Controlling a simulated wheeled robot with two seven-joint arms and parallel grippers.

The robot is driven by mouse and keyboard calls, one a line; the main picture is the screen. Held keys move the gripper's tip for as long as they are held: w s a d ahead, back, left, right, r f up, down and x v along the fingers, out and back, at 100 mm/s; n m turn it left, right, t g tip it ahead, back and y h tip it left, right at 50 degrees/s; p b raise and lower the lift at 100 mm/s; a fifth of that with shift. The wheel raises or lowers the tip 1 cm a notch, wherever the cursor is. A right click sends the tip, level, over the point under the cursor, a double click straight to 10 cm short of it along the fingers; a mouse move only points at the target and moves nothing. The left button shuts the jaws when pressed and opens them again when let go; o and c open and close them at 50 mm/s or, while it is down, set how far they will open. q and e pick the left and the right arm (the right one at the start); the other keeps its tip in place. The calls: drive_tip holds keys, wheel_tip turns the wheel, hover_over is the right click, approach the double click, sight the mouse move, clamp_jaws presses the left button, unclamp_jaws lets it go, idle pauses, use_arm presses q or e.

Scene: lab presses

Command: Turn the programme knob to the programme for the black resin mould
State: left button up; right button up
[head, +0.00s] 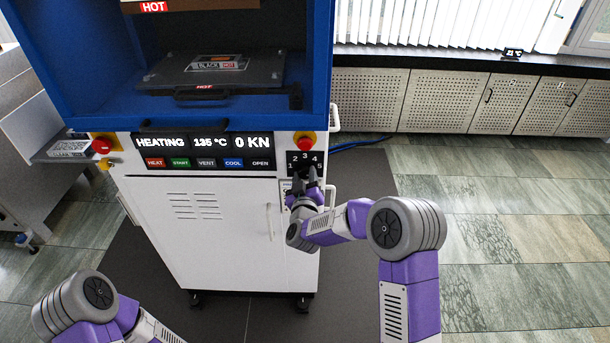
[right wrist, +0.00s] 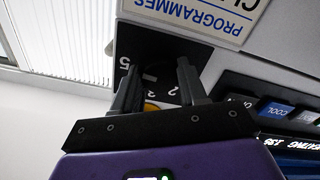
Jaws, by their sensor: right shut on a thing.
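The programme dial (head: 294,166) is a black plate with white numbers 1 to 5 on the right of the press front. My right gripper (head: 306,176) is at the dial from below and covers its knob in the head view. In the right wrist view the two fingers (right wrist: 157,72) stand either side of the dial's middle, shut on the dark knob, which barely shows against the black plate. Where the knob points cannot be told. My left gripper is out of view.
A white card headed "PROGRAMMES" (right wrist: 205,14) is beside the dial; its list is not readable. The display (head: 205,143) reads HEATING, 135 °C, 0 KN. A red button (head: 304,140) sits just above the dial. A door handle (head: 270,221) is below left. Floor is free at right.

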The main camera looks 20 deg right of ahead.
drive_tip(key=n+p, duration=0.2)
drive_tip(key=n, duration=0.3)
drive_tip(key=shift+r+n, duration=0.15)
drive_tip(key=shift+n, duration=0.15)
drive_tip(key=n+p, duration=0.2)
drive_tip(key=n, duration=0.2)
drive_tip(key=shift+n+p, duration=0.3)
drive_tip(key=shift+n, duration=0.1)
drive_tip(key=o, duration=1)
drive_tip(key=shift+o, duration=0.2)
drive_tip(key=p+v, duration=0.1)
drive_tip(key=v, duration=0.6)
drive_tip(key=shift+s, duration=0.3)
